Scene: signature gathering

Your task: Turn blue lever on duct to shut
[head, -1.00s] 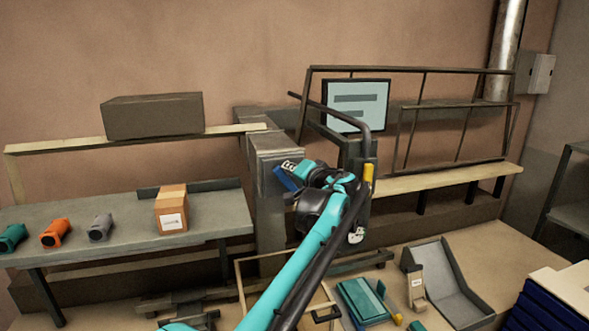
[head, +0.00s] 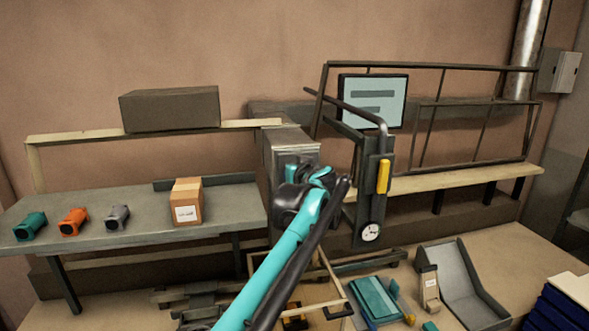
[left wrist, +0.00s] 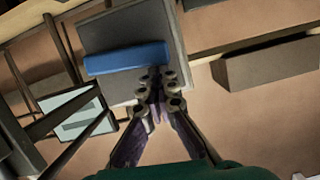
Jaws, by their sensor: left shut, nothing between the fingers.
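The grey duct (head: 290,138) stands between the left bench and the monitor frame. In the head view my arm hides its blue lever. In the left wrist view the blue lever (left wrist: 125,59) is a flat bar lying across the grey duct face (left wrist: 118,30). My left gripper (left wrist: 156,80) is shut and empty, with its fingertips beside the lever's right part in that picture. I cannot tell whether they touch it. In the head view the gripper's fingers are hidden behind my teal and black arm. My right gripper is not in view.
A monitor (head: 372,101) and a dark post with a yellow handle (head: 383,176) and round gauge (head: 371,232) stand right of my arm. A grey bin (head: 468,285) sits lower right.

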